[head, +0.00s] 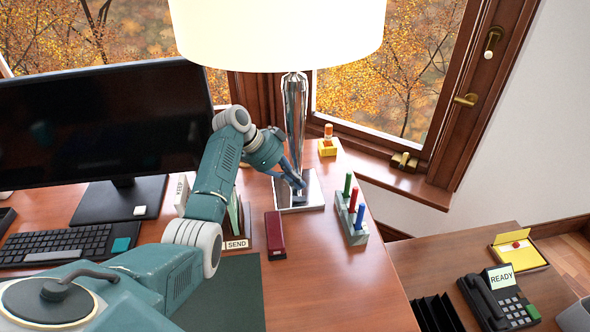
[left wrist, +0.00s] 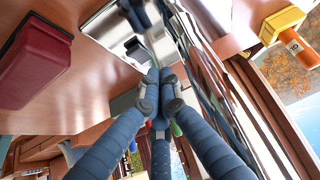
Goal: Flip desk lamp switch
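The desk lamp has a bright cream shade (head: 277,30), a shiny metal stem (head: 294,115) and a square silver base (head: 312,190) on the wooden desk. In the left wrist view the stem (left wrist: 205,62) runs close beside the fingers, and part of the base (left wrist: 103,28) shows beyond them. My left gripper (head: 297,182) is low over the base, in front of the stem. Its blue fingertips (left wrist: 160,92) are drawn together, with nothing visible between them. My right gripper is not in view.
A yellow holder (head: 327,147) sits behind. The monitor (head: 105,120) is at left. The desk's front right is clear.

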